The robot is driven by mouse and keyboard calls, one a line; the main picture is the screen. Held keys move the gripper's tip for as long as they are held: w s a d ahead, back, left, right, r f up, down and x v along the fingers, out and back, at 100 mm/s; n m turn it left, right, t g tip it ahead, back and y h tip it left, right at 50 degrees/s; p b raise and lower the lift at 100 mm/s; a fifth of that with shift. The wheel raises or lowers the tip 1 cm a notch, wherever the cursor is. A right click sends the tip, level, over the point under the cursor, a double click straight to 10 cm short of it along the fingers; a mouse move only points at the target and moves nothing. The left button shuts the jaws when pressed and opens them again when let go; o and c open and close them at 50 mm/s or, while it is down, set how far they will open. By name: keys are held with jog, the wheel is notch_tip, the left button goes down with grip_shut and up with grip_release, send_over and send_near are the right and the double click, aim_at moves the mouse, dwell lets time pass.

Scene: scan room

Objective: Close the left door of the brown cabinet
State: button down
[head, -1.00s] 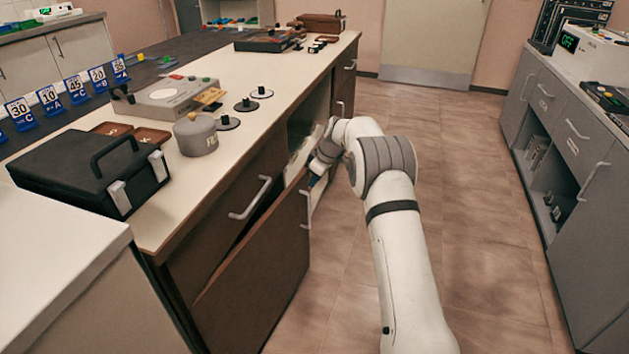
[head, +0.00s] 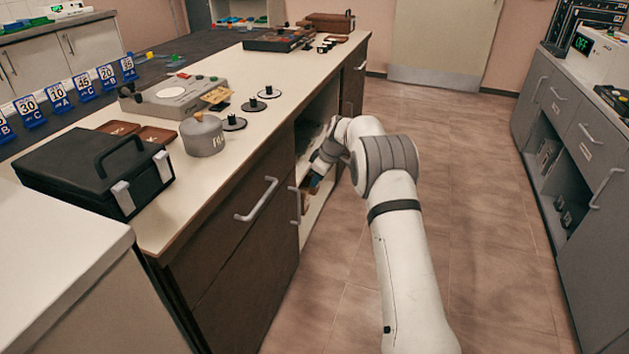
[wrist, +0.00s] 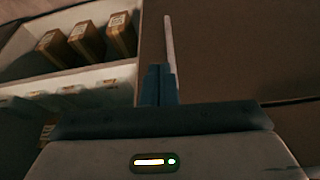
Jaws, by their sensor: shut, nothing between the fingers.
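The brown cabinet (head: 228,213) stands under the pale countertop at left. Its left door (head: 245,280), a dark brown panel with an upright grey handle (head: 295,206), lies about flush with the cabinet front; whether a thin gap is left I cannot tell. My gripper (head: 316,181) is beside the door's right edge, near the handle, in front of the open shelf section. In the wrist view my gripper (wrist: 160,85) has its blue fingers together and empty, close to the handle (wrist: 170,45). Whether they touch the door or handle is not clear.
Several brown boxes (wrist: 88,40) sit on white shelves (wrist: 95,77) inside the open section, left in the wrist view. A grey cabinet (head: 568,150) stands at the right. The tiled floor (head: 470,200) between is clear. A black case (head: 95,172) sits on the countertop.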

jog(key=d+f+p+v, duration=0.1)
jog(key=d+p+v, duration=0.1)
jog(key=v, duration=0.9)
jog(key=s+d+r+m+h+p, duration=0.25)
jog(key=s+r+m+p, duration=0.35)
jog(key=s+r+p, duration=1.1)
jog(key=s+d+r+m+p, duration=0.1)
jog(key=s+r, duration=0.4)
jog(key=s, duration=0.5)
jog(key=s+d+r+m+h+p, duration=0.1)
jog(key=s+r+m+p, duration=0.2)
jog(key=s, duration=0.7)
jog(key=s+d+r+m+p, duration=0.1)
jog(key=s+r+m+p, duration=0.1)
jog(key=s+r, duration=0.5)
jog(key=s, duration=0.3)
jog(key=shift+s+r+t+p, duration=0.15)
jog(key=shift+s+t+p, duration=0.1)
jog(key=shift+t+p, duration=0.1)
jog(key=shift+h, duration=0.25)
